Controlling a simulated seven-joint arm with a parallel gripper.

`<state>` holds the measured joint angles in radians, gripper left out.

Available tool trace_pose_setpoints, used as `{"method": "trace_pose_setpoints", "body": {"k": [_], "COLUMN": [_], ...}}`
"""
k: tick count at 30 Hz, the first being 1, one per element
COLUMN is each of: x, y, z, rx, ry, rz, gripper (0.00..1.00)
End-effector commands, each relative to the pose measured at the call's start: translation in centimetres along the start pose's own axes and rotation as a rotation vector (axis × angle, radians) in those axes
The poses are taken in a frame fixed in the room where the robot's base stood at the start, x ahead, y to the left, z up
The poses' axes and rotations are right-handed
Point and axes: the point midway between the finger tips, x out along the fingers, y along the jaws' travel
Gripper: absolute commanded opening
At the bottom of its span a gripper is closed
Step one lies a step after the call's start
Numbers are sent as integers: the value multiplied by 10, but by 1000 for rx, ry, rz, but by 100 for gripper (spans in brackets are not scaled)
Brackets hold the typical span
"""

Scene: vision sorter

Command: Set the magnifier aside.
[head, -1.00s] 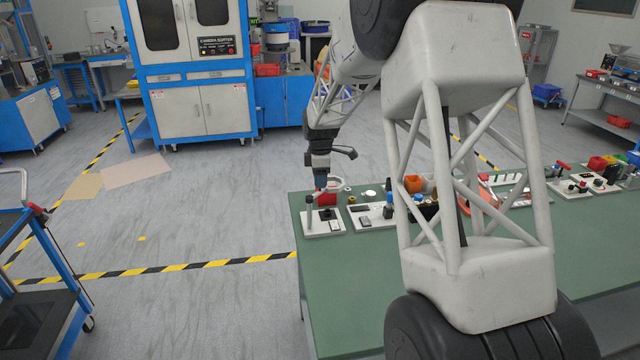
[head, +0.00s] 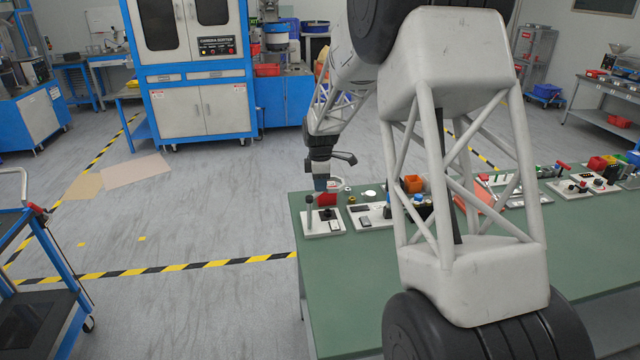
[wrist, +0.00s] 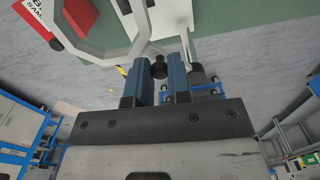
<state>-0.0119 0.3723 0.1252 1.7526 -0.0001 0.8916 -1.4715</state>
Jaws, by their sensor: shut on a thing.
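My gripper (head: 322,186) is low over the left end of the green workbench, just above a white base plate (head: 317,229). In the wrist view my gripper's blue fingers (wrist: 160,70) are shut on a small dark stem. It appears to belong to the magnifier (wrist: 128,48), whose pale grey angular ring extends up and left from the fingers. In the head view a pale ring (head: 337,185) shows beside the fingertips. The exact grip on the magnifier is partly hidden by the fingers.
A second white plate with small parts (head: 373,222) lies to the right. The green bench (head: 345,290) is bare toward its front; my arm hides much of its middle.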

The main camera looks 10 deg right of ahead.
Motion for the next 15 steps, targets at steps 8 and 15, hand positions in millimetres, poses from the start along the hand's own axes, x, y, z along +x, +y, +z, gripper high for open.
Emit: {"method": "trace_pose_setpoints", "body": {"k": [8, 15], "x": [0, -1], "y": [0, 3], "z": [0, -3], "rx": [-13, -85], "ry": [0, 0], "rz": [0, 1], "gripper": [0, 0]}}
